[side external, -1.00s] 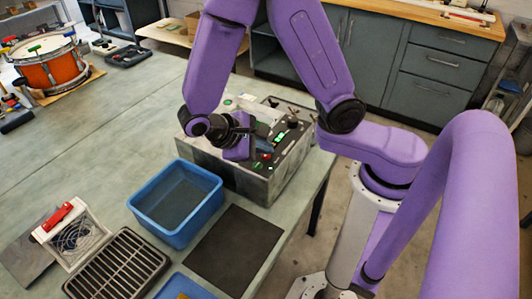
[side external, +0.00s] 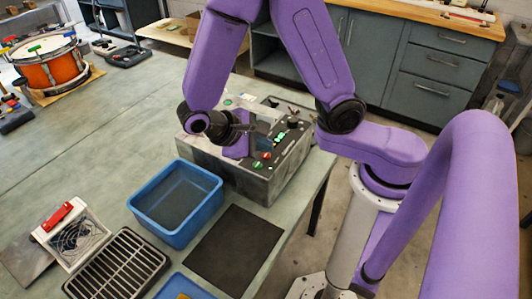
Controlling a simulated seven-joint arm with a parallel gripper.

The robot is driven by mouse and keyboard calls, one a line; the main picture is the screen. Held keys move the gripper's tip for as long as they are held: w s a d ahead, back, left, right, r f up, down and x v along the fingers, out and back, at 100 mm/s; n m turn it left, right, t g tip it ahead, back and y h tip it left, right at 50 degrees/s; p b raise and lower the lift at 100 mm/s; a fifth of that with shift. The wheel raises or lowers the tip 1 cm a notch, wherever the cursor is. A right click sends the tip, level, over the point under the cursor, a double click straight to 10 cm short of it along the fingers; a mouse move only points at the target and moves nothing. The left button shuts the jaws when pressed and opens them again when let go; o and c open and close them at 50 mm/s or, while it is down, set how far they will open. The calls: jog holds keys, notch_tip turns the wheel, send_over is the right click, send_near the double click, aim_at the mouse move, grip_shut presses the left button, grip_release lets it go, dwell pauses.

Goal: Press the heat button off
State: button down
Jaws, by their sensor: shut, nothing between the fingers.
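A grey control box (side external: 238,180) stands on the bench near its right edge. Its top panel carries a lit green display (side external: 281,135), a dark knob (side external: 293,122), a small red button (side external: 266,156) and a green button (side external: 257,164) near the front. The labels are too small to read, so I cannot tell which is the heat button. My gripper (side external: 250,143) is over the panel, close to these buttons, and shut with nothing in it. The wrist and gripper hide the middle of the panel. I cannot tell whether the fingertips touch a button.
A blue bin (side external: 177,203) stands left of the box. A black mat (side external: 234,250) lies in front. A slotted metal grate (side external: 117,265) and a fan unit with a red handle (side external: 72,233) are at front left. An orange drum (side external: 50,69) sits at back left. The middle bench is clear.

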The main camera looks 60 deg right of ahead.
aim_at(269, 156)
jog(key=shift+r, duration=0.15)
jog(key=shift+r, duration=2.95)
jog(key=shift+s+d+f+n+t+y, duration=0.1)
jog(key=shift+s+d+n+t+y, duration=0.2)
jog(key=shift+n+y, duration=0.2)
jog(key=shift+s+d+f+n+t+y, duration=0.1)
jog(key=shift+s+d+n+t+y, duration=0.15)
jog(key=shift+n+t+y, duration=0.2)
jog(key=s+r+n+t+y, duration=0.1)
jog(key=s+n+t+y, duration=0.1)
jog(key=s+n+y, duration=0.4)
jog(key=s+d+y, duration=0.1)
jog(key=s, duration=0.2)
jog(key=shift+s, duration=0.35)
